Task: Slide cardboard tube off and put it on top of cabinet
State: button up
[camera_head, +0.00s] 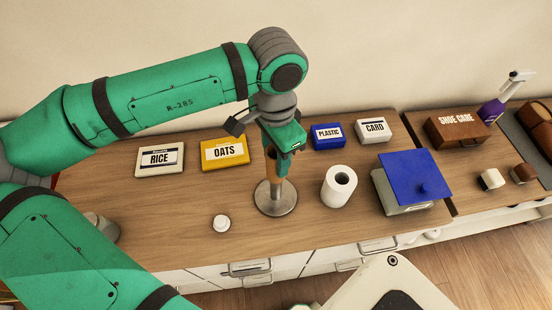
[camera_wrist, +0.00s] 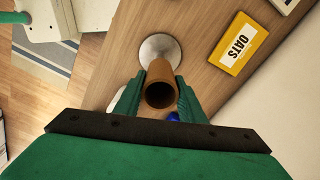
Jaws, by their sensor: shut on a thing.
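The brown cardboard tube (camera_head: 271,165) stands roughly upright above a round metal base (camera_head: 283,207) on the wooden cabinet top (camera_head: 180,230). My gripper (camera_head: 278,160) reaches down from above, and its green fingers are shut on the tube's sides. In the wrist view the tube (camera_wrist: 160,82) sits between both fingertips (camera_wrist: 160,97), with its open end facing the camera and a dark inside. The metal base (camera_wrist: 153,46) shows beyond it.
A white paper roll (camera_head: 339,188) stands close right of the base, and a small white round piece (camera_head: 221,223) lies left. A blue-lidded box (camera_head: 414,176) stands right.

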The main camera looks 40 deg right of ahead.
jog(key=shift+w+r, duration=0.1)
jog(key=shift+r, duration=1.3)
